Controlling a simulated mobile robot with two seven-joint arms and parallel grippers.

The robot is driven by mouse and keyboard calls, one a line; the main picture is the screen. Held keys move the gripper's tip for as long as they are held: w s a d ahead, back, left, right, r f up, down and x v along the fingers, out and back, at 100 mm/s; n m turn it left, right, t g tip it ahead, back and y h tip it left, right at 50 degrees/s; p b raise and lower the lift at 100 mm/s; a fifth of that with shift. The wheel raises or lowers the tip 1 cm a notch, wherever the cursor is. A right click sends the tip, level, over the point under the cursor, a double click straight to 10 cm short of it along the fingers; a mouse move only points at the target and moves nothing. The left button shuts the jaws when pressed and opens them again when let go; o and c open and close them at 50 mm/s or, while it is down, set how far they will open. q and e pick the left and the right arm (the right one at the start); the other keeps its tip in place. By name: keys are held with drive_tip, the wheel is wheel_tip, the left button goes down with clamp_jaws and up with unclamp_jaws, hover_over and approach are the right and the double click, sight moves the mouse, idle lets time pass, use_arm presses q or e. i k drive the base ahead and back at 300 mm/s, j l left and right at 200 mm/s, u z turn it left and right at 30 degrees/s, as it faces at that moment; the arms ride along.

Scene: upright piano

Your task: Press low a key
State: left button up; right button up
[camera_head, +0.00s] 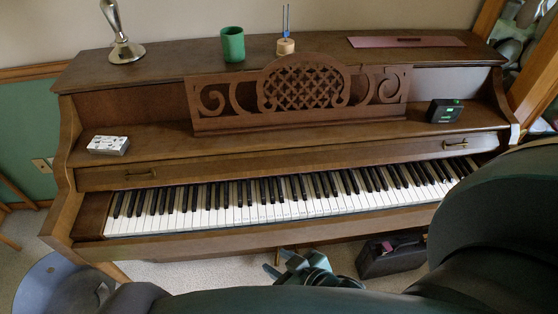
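The piano keyboard (290,198) runs across the front of a brown upright piano. The low A key (110,227) is the white key at its far left end, beside the wooden end block (93,214). It looks level with the white keys next to it. My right gripper (288,262) shows at the bottom centre, in front of and below the keyboard's front rail, apart from the keys and well to the right of the low A key. Its fingertips are small and partly hidden, so their opening is unclear. My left gripper does not show.
A carved music stand (300,95), a white box (108,145) and a black box (444,111) sit above the keys. A green cup (233,44) stands on top. A dark case (392,255) is on the floor. My dark arm covers the lower right.

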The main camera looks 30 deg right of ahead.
sight(277, 207)
drive_tip(key=z, duration=0.85)
